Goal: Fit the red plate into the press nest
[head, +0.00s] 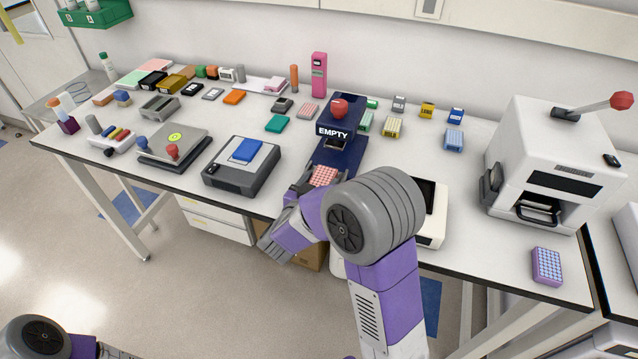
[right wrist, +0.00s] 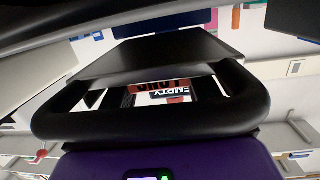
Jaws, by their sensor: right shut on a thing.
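The red plate (head: 323,175), a small block with a pale grid of wells on top, is at the front of the dark blue press (head: 346,153). The press has a red knob and a sign reading EMPTY. My right gripper (head: 309,184) is shut on the red plate, reaching it from the front left. My forearm hides part of the press base, and I cannot tell whether the plate touches the nest. My left gripper is out of view.
A grey device with a blue plate (head: 246,150) stands left of the press. A white device (head: 432,215) is partly behind my arm on the right. A large white machine (head: 550,165) stands far right, with a purple plate (head: 547,266) before it. Small coloured blocks fill the back.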

